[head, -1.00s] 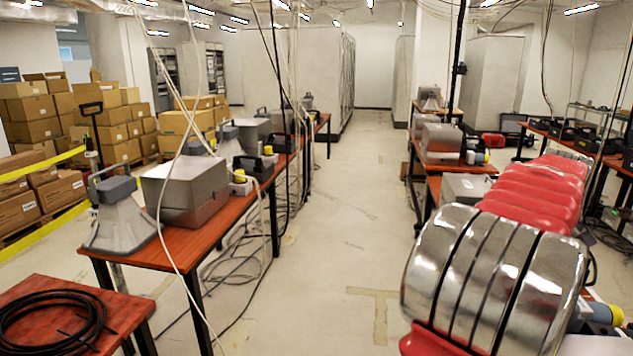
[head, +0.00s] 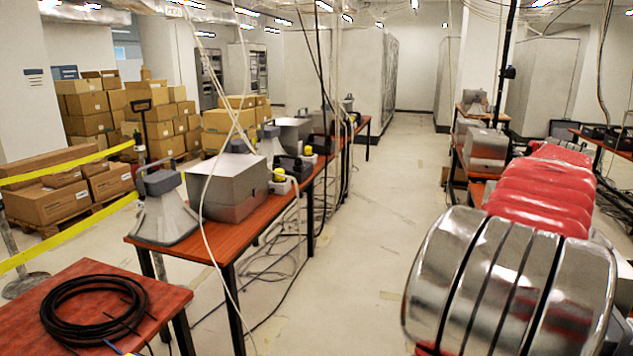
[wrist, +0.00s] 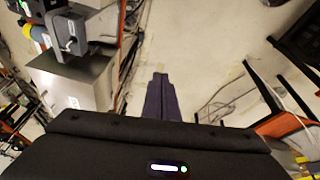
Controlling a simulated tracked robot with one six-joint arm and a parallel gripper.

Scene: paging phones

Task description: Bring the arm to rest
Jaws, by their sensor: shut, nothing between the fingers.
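My gripper (wrist: 160,78) shows in the wrist view, with its two dark fingers shut together and nothing between them. It points out over pale floor, and the fingertips touch nothing that I can see. My red and silver arm (head: 512,280) fills the right of the head view and reaches away from the camera. My gripper is not visible in the head view.
A red-topped table (head: 200,245) on the left bears a grey horn speaker (head: 165,212) and a metal box (head: 230,185). A coiled black cable (head: 85,310) lies on a nearer table. The middle aisle (head: 385,200) is clear. Cables hang from above.

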